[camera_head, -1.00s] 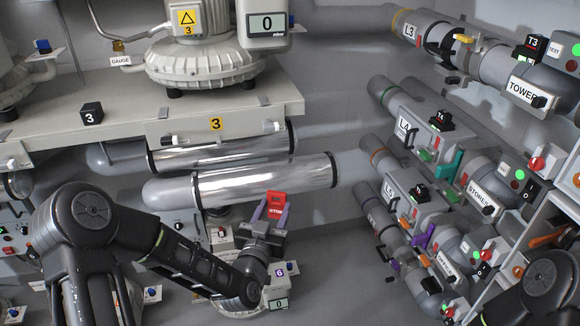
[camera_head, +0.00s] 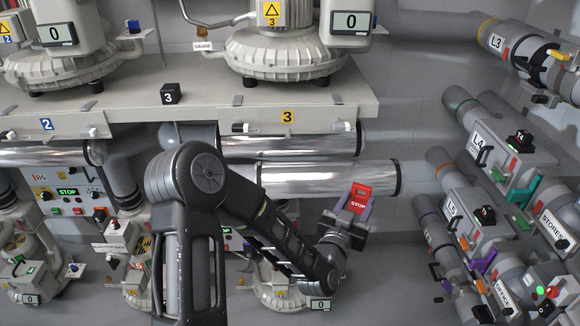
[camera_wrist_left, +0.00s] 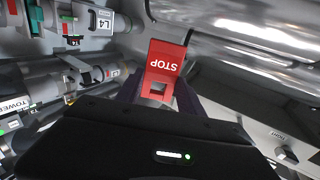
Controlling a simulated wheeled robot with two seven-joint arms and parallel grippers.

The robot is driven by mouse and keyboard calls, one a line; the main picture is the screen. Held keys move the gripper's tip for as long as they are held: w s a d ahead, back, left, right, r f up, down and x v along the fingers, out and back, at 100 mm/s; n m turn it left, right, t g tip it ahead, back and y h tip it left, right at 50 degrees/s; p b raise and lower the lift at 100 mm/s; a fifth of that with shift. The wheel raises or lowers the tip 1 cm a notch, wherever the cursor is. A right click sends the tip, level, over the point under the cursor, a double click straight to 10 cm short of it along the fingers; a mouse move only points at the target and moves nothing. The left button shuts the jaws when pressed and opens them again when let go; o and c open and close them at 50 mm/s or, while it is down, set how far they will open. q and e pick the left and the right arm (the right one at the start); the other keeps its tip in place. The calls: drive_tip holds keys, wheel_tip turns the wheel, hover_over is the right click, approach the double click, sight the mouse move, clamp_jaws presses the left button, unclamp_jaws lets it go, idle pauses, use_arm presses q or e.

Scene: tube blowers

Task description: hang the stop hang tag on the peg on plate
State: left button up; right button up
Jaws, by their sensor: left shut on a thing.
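The red stop tag (camera_head: 361,191), with white STOP lettering and a square hole, is held upright in my left gripper (camera_head: 356,212). The gripper's purple fingers are shut on the tag's lower part. In the left wrist view the tag (camera_wrist_left: 166,58) stands out ahead of the gripper (camera_wrist_left: 158,96), its lettering upside down. In the head view the tag is in front of a silver pipe; I cannot tell the gap. My right gripper is out of view.
Large blowers stand on a shelf (camera_head: 200,115) above. Silver pipes (camera_head: 330,178) run beneath it. Labelled valve pipes (camera_head: 485,141) crowd the right wall. A control panel (camera_head: 67,191) is at the left. Bare grey wall lies between the pipe end and the valves.

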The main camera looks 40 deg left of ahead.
use_arm(q)
drive_tip(key=s+a+r+n+g+y+b, duration=0.1)
drive_tip(key=s+a+r+n+y, duration=0.2)
drive_tip(key=a, duration=0.5)
drive_tip(key=s+a+r+n+g+y, duration=0.2)
drive_tip(key=a+r+y, duration=0.3)
drive_tip(key=a, duration=0.3)
drive_tip(key=shift+s+r+n+b, duration=0.25)
drive_tip(key=shift+s+n+b, duration=0.15)
drive_tip(key=shift+s, duration=0.3)
drive_tip(key=f+b+x, duration=0.1)
drive_tip(key=b+x, duration=0.2)
drive_tip(key=x, duration=0.8)
drive_tip(key=shift+b, duration=0.4)
drive_tip(key=shift+s+a+f, duration=0.1)
drive_tip(key=shift+a+f, duration=0.05)
